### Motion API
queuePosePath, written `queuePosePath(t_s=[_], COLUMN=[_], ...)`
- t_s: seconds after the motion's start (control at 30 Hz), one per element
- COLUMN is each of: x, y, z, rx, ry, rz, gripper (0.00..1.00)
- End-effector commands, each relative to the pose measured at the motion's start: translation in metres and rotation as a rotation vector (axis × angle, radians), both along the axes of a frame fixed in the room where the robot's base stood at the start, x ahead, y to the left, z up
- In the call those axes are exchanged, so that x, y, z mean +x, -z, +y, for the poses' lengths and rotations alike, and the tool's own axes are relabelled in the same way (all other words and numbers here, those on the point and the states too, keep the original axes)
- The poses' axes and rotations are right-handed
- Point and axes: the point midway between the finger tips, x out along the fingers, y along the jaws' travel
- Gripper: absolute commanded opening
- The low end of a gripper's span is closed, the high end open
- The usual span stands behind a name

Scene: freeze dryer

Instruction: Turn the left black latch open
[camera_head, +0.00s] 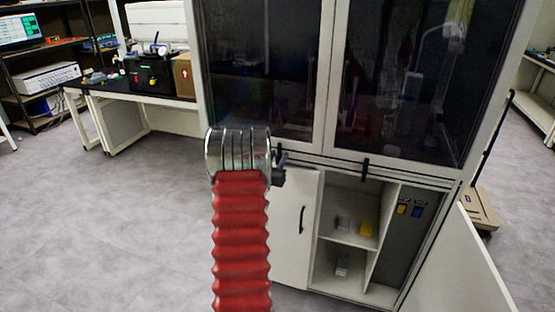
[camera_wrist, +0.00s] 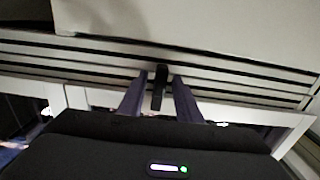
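The left black latch (camera_wrist: 160,86) is a small dark upright bar on the front rail of the white cabinet, below its glass doors. In the wrist view it stands between the two purplish fingers of my gripper (camera_wrist: 158,92), with a narrow gap on each side. The fingers are apart and do not appear to touch it. In the head view my gripper (camera_head: 280,170) is at the rail, mostly hidden behind my arm, and the left latch cannot be made out clearly there. A second black latch (camera_head: 365,169) sits further right on the same rail, pointing upright.
Two dark glass doors (camera_head: 420,75) stand above the rail. Below, a closed white door (camera_head: 296,230) has a black handle, and open shelves (camera_head: 350,240) hold small items. An open white door (camera_head: 465,270) juts out at lower right. The grey floor at left is clear.

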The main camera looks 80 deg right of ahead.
Motion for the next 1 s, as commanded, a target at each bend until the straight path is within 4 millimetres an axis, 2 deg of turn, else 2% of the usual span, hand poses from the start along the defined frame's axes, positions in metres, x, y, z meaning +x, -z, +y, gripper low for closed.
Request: queuePosePath(t_s=[0.1,0.53,0.67,0.7,1.0], x=[0.0002,0.0009,0.0011,0.0012,0.0016], y=[0.0000,-0.0001,-0.0002,-0.0003,-0.0003], z=[0.0002,0.0005,0.0005,0.0058,0.0006], rx=[0.000,0.000,0.000,0.001,-0.003], ry=[0.000,-0.001,-0.001,-0.002,-0.003], rz=[0.000,0.000,0.000,0.000,-0.032], gripper=[0.31,0.01,0.00,0.00,0.00])
